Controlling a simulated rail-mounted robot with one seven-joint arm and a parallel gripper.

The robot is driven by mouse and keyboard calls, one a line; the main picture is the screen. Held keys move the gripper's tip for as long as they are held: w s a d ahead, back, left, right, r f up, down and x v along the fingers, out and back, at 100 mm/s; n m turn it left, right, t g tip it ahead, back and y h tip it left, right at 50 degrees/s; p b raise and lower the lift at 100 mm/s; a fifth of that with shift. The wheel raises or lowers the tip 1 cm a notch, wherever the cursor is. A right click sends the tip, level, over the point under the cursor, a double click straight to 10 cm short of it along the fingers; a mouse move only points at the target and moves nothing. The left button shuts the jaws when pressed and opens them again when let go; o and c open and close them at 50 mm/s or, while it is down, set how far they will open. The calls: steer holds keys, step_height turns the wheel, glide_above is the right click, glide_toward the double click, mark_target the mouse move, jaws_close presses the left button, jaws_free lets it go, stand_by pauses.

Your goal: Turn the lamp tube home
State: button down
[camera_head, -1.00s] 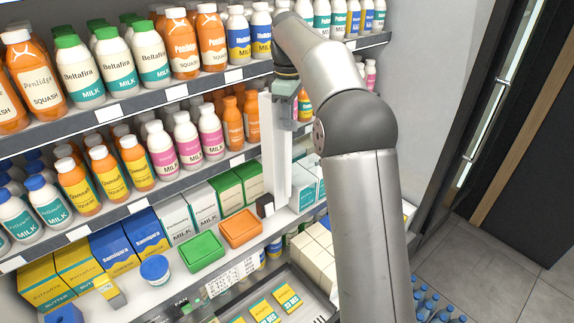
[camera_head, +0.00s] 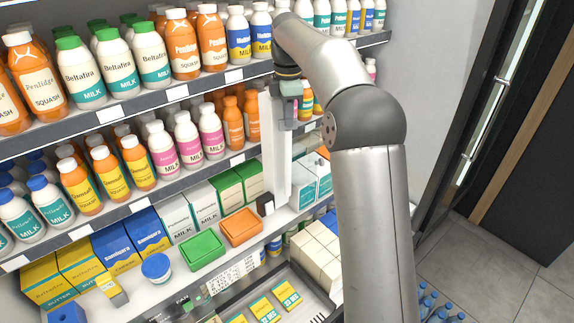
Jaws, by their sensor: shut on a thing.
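The lamp tube (camera_head: 279,150) is a long white upright bar in front of the shelves, right of the middle of the head view. My gripper (camera_head: 288,110) is shut on the tube near its upper end; my wrist is above it, and the finger contact is only partly visible. A small dark block (camera_head: 265,204) sits at the tube's lower left end, close against it. I cannot tell how the tube's ends are seated.
Shelves of bottles (camera_head: 210,130) stand close behind and left of the tube. Green (camera_head: 203,248) and orange (camera_head: 241,227) tubs sit below left. White cartons (camera_head: 308,182) are just right of the tube. Open floor (camera_head: 500,270) lies at the far right.

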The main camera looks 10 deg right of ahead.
steer(key=n, duration=0.3)
steer(key=shift+n, duration=0.9)
steer(key=c, duration=1.8)
jaws_free()
steer(key=shift+n, duration=0.3)
steer(key=shift+o, duration=0.2)
steer(key=shift+r, duration=0.1)
steer(key=shift+r, duration=2.4)
